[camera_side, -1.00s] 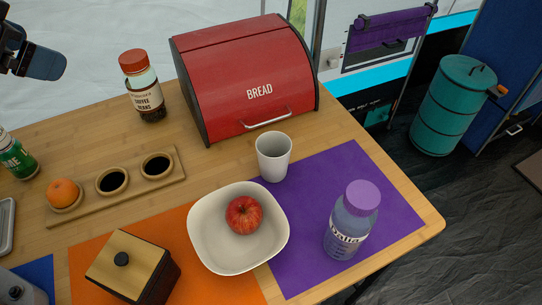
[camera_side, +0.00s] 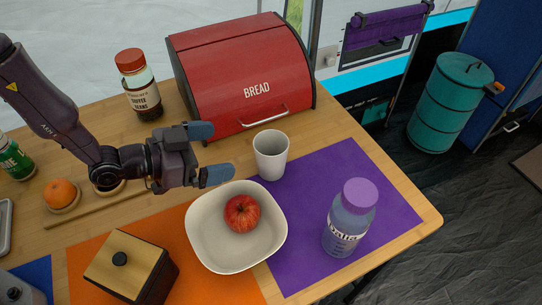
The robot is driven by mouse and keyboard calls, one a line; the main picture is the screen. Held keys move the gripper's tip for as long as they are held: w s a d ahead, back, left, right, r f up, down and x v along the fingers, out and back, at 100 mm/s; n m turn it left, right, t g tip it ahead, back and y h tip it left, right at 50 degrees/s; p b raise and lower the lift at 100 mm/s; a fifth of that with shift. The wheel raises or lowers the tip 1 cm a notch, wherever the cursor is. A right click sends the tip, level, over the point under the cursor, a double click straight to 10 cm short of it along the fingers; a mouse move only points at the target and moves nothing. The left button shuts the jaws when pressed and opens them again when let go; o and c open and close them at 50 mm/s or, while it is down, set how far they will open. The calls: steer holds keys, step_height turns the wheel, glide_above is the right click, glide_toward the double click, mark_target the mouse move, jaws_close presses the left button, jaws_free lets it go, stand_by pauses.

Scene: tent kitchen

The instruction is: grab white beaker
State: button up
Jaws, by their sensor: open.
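The white beaker (camera_side: 270,156) stands upright and empty between the red bread box and the white bowl, at the upper left edge of the purple mat. My gripper (camera_side: 217,154) is to the left of the beaker, with its two blue-grey fingers spread apart and pointing right toward it. Nothing is between the fingers. A visible gap separates the fingertips from the beaker.
The white bowl (camera_side: 206,250) with a red apple (camera_side: 242,212) sits just below the beaker. The red bread box (camera_side: 240,75) stands behind it. A purple-capped bottle (camera_side: 348,222), a coffee jar (camera_side: 139,88) and a wooden-lidded box (camera_side: 122,262) stand around.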

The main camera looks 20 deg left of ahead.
mark_target(285, 141)
steer(key=x, duration=1.1)
steer(key=shift+s+d+f, duration=0.1)
steer(key=shift+f, duration=0.05)
steer(key=shift+c, duration=0.2)
steer(key=c, duration=0.9)
